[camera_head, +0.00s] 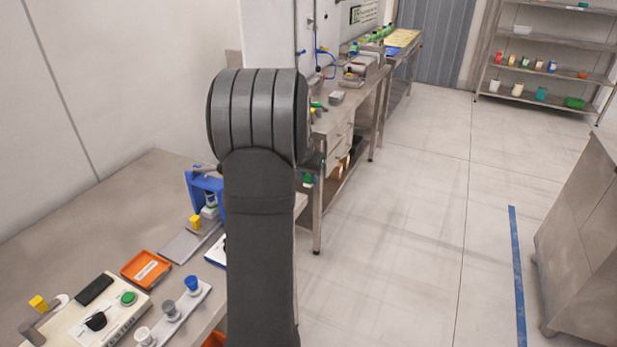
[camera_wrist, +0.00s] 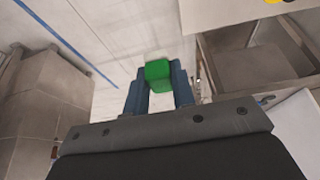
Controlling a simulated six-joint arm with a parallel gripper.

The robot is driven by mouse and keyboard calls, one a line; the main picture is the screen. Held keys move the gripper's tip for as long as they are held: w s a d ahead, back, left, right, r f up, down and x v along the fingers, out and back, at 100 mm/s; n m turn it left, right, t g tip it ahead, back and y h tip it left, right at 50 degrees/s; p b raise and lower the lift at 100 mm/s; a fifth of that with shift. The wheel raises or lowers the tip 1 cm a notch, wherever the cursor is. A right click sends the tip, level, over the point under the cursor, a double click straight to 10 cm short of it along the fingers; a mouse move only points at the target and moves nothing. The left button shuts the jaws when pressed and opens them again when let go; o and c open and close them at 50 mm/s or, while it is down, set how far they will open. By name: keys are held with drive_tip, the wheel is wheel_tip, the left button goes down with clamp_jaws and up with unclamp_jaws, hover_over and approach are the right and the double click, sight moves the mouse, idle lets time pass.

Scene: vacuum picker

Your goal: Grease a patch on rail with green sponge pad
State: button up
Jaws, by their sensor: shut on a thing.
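My gripper (camera_wrist: 158,80) is shut on a green block, the sponge pad (camera_wrist: 157,70), seen between its two blue-grey fingers in the wrist view. In the head view my dark arm hides most of the gripper. A small green piece, apparently the pad (camera_head: 308,181), shows just right of the arm, near the bench edge and in front of the floor. The pad appears held in the air, touching nothing but the fingers. I cannot tell for certain which part is the rail; a flat grey metal piece (camera_head: 185,246) lies on the near table, left of my arm.
The near table (camera_head: 110,215) also holds an orange tray (camera_head: 146,269), a blue stand (camera_head: 197,185), a beige panel with a green button (camera_head: 129,298) and a strip with several knobs (camera_head: 176,318). A cluttered bench (camera_head: 352,112) stands beyond. Open floor (camera_head: 410,220) lies right.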

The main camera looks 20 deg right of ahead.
drive_tip(key=shift+a, duration=0.15)
drive_tip(key=w+a+f+n+y, duration=0.1)
drive_tip(key=a+n, duration=0.2)
drive_tip(key=a, duration=0.2)
drive_tip(key=w+a+f+n+t+y, duration=0.1)
drive_tip(key=a+n, duration=0.2)
drive_tip(key=a, duration=0.1)
drive_tip(key=w+a+f+n+y, duration=0.1)
drive_tip(key=a+n, duration=0.2)
drive_tip(key=a, duration=0.2)
drive_tip(key=shift+w+a, duration=0.2)
drive_tip(key=shift+a, duration=0.15)
drive_tip(key=shift+f, duration=2.7)
drive_tip(key=shift+f, duration=0.6)
drive_tip(key=shift+r, duration=0.1)
wheel_tip(320, 180, up, 7)
idle(0.5)
